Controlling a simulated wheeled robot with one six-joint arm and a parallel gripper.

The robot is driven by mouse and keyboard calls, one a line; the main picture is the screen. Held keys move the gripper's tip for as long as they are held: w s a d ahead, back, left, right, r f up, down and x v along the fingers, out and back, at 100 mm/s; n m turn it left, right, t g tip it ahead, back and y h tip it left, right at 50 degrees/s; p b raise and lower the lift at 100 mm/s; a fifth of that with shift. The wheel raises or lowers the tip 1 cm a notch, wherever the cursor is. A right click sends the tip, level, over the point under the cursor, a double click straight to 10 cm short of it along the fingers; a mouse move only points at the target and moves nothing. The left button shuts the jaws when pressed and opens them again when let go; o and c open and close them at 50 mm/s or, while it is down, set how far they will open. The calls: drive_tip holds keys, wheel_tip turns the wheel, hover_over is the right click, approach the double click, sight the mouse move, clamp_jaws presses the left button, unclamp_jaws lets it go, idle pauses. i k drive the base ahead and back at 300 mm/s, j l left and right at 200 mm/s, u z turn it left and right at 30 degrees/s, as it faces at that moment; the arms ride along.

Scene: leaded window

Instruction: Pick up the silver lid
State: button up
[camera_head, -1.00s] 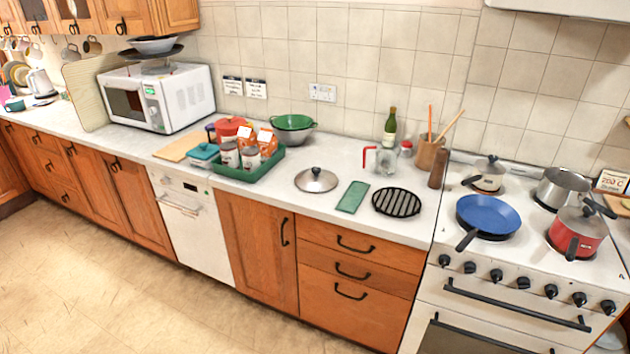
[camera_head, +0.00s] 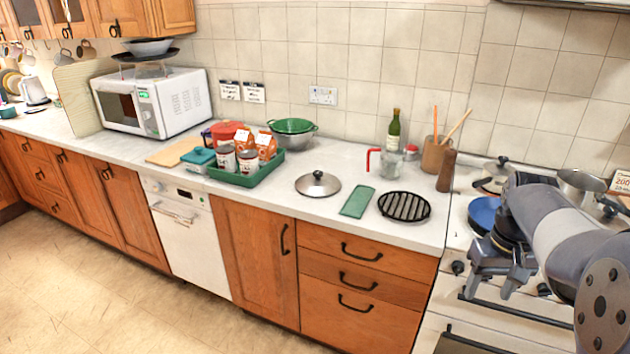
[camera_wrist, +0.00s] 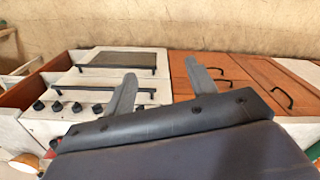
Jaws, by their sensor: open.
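The silver lid (camera_head: 318,184) is a shiny round dome with a dark knob on top. It lies on the white counter in the head view, left of a green cloth. My gripper (camera_head: 499,283) is at the right of the head view, in front of the stove and well to the right of the lid. It is open and holds nothing. In the wrist view my gripper's two fingers (camera_wrist: 160,94) stand apart, with the oven front and wooden drawers beyond them. The lid does not show in the wrist view.
Near the lid are the green cloth (camera_head: 357,201), a black round grate (camera_head: 404,206), a glass jug with a red handle (camera_head: 386,163) and a green tray (camera_head: 246,178) of jars and cartons. The blue pan (camera_head: 482,214) on the stove is partly hidden by my arm.

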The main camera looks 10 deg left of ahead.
sight(316, 184)
drive_tip(key=i+j, duration=0.95)
drive_tip(key=j, duration=0.2)
drive_tip(key=i+j, duration=0.45)
drive_tip(key=i+j+z, duration=0.1)
drive_tip(key=i+j, duration=0.4)
drive_tip(key=j, duration=0.15)
